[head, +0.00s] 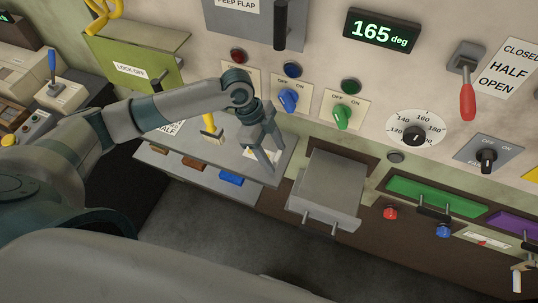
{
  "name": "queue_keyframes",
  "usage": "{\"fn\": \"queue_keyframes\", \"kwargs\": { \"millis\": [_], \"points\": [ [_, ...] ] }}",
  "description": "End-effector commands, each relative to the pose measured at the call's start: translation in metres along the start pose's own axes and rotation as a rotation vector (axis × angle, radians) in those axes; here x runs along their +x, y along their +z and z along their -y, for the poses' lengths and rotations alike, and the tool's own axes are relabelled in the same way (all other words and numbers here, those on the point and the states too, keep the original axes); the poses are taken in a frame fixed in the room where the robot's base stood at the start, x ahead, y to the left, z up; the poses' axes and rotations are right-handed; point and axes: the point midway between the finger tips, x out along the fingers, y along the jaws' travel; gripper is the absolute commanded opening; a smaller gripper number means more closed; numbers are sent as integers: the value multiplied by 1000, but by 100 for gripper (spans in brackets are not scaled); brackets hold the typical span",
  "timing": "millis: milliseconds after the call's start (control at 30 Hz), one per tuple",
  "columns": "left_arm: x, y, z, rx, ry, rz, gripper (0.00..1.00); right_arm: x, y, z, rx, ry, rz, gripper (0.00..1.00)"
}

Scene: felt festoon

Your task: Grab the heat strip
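My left gripper (273,160) points down over the right end of a grey shelf (268,181). Its two fingers are apart, with nothing clearly seen between them. A pale label or card shows partly behind the fingers. No thing in view is legibly marked as the heat strip, so I cannot tell which one it is. My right gripper is not in view.
A grey box with two prongs (326,188) juts out to the right. Blue (289,99) and green (342,116) knobs stick out of the wall above. A green panel (430,196) lies farther right.

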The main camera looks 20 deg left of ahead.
Motion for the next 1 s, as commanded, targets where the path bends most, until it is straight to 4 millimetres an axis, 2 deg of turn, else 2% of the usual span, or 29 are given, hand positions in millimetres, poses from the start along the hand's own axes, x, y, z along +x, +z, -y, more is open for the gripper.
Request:
{"fn": "queue_keyframes", "kwargs": {
  "millis": [33,167,533,767,1000],
  "points": [
    [0,0,0,0,0,0,45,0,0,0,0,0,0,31],
    [0,0,0,0,0,0,14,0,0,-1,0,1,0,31],
    [0,0,0,0,0,0,14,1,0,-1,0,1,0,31],
    [-5,-2,-4,2,-1,-1,14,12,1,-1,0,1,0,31],
    [-38,-16,-2,3,-4,-1,14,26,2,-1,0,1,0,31]
  ]
}}
